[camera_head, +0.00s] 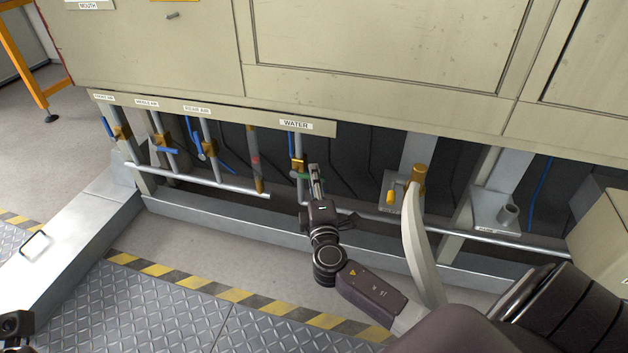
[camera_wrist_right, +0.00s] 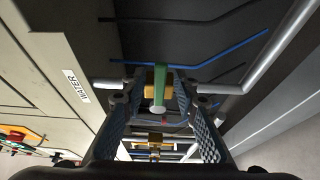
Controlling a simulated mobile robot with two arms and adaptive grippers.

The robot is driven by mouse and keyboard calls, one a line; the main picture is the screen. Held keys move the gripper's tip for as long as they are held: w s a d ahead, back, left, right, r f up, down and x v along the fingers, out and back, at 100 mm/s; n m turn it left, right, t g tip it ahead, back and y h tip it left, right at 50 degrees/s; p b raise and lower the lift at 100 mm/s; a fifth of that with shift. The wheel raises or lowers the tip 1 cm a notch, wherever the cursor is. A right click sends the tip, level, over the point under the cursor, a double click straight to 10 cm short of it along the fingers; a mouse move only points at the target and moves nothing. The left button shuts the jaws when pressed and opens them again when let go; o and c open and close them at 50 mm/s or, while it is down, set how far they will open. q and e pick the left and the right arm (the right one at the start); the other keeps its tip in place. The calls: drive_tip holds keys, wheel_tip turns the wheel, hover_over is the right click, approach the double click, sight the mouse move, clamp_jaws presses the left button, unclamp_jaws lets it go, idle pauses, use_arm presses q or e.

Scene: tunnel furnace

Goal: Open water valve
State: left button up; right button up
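The water valve (camera_head: 298,164) has a brass body and a green handle, and sits on a vertical pipe below the WATER label (camera_head: 295,124). My right gripper (camera_head: 315,172) is at the valve in the head view, partly covering the handle. In the right wrist view, the gripper (camera_wrist_right: 160,110) is open, with its two fingers spread to either side of the green handle (camera_wrist_right: 162,84). The brass body (camera_wrist_right: 150,78) is just behind the handle. I see gaps between the handle and both fingers. A dark part of my left arm shows at the lower left corner; its fingers are not visible.
Several blue-handled valves (camera_head: 163,142) stand to the left on pipes. A horizontal pipe (camera_head: 205,184) runs below them. A brass fitting (camera_head: 418,177) and a yellow handle (camera_head: 391,197) are to the right. The furnace panel (camera_head: 390,50) overhangs the pipes. A metal step (camera_head: 75,235) is left.

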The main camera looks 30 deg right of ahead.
drive_tip(key=shift+w+d, duration=0.2)
drive_tip(key=shift+w, duration=0.05)
clamp_jaws()
idle(0.3)
